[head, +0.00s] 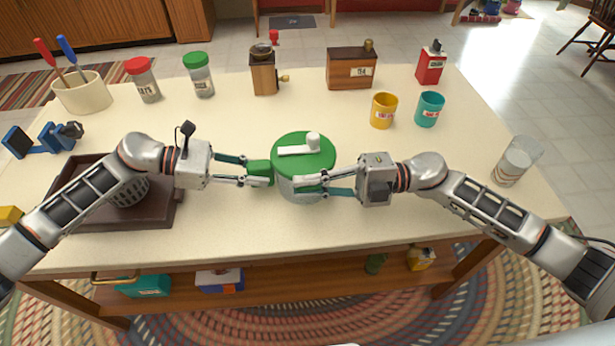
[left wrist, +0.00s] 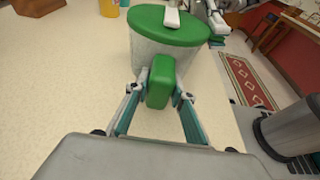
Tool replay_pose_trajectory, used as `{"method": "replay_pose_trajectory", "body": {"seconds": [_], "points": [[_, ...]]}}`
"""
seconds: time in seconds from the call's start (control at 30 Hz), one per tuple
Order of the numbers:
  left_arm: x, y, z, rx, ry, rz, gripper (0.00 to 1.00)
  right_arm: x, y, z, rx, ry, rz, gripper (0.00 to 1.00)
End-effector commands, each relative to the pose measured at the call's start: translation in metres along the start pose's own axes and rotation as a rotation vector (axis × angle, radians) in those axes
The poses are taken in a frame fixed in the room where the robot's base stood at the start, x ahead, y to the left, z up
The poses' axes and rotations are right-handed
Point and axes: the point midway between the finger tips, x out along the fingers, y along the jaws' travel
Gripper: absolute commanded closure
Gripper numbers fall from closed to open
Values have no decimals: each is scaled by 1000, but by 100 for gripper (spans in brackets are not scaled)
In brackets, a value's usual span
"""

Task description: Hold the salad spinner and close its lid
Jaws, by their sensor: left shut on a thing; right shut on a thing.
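The salad spinner (head: 301,187) stands upright in the middle of the table, with a clear bowl and a round green lid (head: 318,165) on top. A white crank with a knob (head: 313,140) sits on the lid. In the left wrist view the lid (left wrist: 150,20) covers the bowl (left wrist: 150,55); whether it is fully seated I cannot tell. My left gripper (head: 258,174) is shut on the green handle (left wrist: 160,82) on the spinner's left side. My right gripper (head: 310,187) is at the bowl's front right side, its fingers shut against the spinner and partly covering it.
A brown tray (head: 150,218) with a grey basket (head: 128,190) lies under my left arm. Jars, a grinder (head: 263,75) and a wooden box (head: 351,70) stand at the back. A yellow cup (head: 383,110), teal cup (head: 428,109) and glass (head: 515,162) stand right. The table's front strip is clear.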

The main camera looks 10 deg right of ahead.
Motion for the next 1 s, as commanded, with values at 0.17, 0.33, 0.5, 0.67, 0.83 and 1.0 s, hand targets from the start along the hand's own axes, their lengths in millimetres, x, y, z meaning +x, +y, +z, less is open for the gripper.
{"method": "replay_pose_trajectory", "body": {"seconds": [0.17,0.33,0.5,0.67,0.83,1.0], "points": [[0,0,0,1,1,-1,97,-2,-7,3,7,-7,-5,100],[0,0,0,0,0,-1,97,-2,-7,3,8,-8,-6,100],[0,0,0,0,-1,-2,97,-2,-8,3,8,-9,-7,86],[0,-1,0,0,-1,-2,97,-2,-6,3,5,-8,-5,77],[0,-1,0,0,-1,-3,97,-1,-4,2,3,-6,-3,77],[1,-1,0,0,-1,-3,97,-8,-4,2,3,-6,-3,77]]}}
